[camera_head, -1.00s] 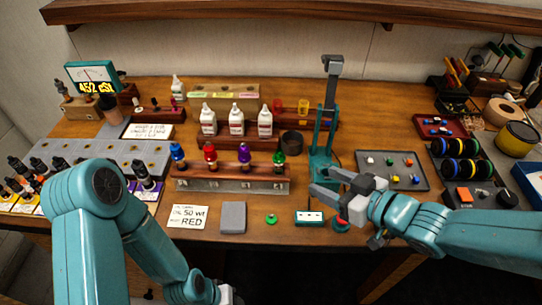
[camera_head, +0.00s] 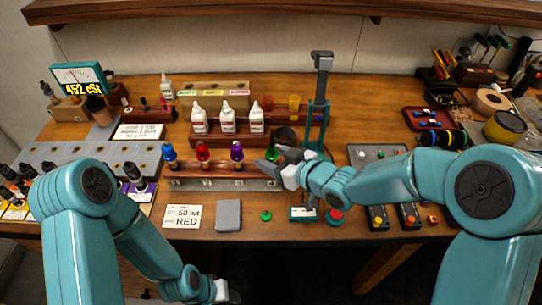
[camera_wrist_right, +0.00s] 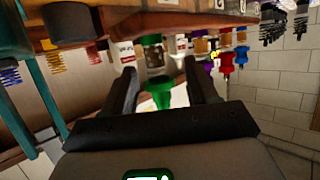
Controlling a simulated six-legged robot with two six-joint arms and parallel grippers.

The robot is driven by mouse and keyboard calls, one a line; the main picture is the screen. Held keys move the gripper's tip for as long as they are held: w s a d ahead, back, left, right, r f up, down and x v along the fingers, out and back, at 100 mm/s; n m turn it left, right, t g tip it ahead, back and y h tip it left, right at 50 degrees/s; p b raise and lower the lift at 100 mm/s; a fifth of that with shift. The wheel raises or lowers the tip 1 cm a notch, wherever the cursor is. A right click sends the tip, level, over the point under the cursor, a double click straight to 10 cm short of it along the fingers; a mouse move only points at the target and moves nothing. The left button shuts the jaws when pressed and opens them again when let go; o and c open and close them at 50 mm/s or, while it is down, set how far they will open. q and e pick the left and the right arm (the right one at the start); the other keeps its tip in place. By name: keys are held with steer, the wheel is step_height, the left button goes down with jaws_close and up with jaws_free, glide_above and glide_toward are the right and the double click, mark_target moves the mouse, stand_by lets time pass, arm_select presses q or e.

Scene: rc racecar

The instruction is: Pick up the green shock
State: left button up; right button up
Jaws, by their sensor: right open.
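The green shock (camera_head: 273,152) stands at the right end of a wooden rack (camera_head: 215,184), partly hidden by my right gripper (camera_head: 271,161). In the right wrist view the green shock (camera_wrist_right: 159,88) lies between the two open dark fingers, with a gap on each side. The right fingers are not closed on it. Blue (camera_head: 169,154), red (camera_head: 202,152) and purple (camera_head: 236,151) shocks stand to its left in the same rack. My left gripper (camera_head: 226,292) is low at the bottom edge, and its jaws are not clear.
White bottles (camera_head: 228,118) stand on a wooden block behind the rack. A dark round cup (camera_head: 285,136) and a teal stand (camera_head: 318,105) are close behind the right gripper. A card reading RED (camera_head: 182,217), a grey pad (camera_head: 228,215) and a green disc (camera_head: 266,215) lie in front.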

steer(key=shift+w+a+f, duration=0.3)
steer(key=shift+w, duration=0.2)
steer(key=shift+s+d+r, duration=0.1)
steer(key=shift+s, duration=0.1)
steer(key=shift+c, duration=0.7)
steer(key=c, duration=0.5)
steer(key=shift+w, duration=0.1)
steer(key=c, duration=0.4)
step_height(320, 180, up, 9)
steer(key=shift+f+p, duration=0.15)
steer(key=shift+p, duration=0.3)
step_height(320, 180, up, 11)
steer(key=p, duration=0.5)
steer(key=shift+f+b, duration=5.3)
steer(key=shift+f, duration=0.95)
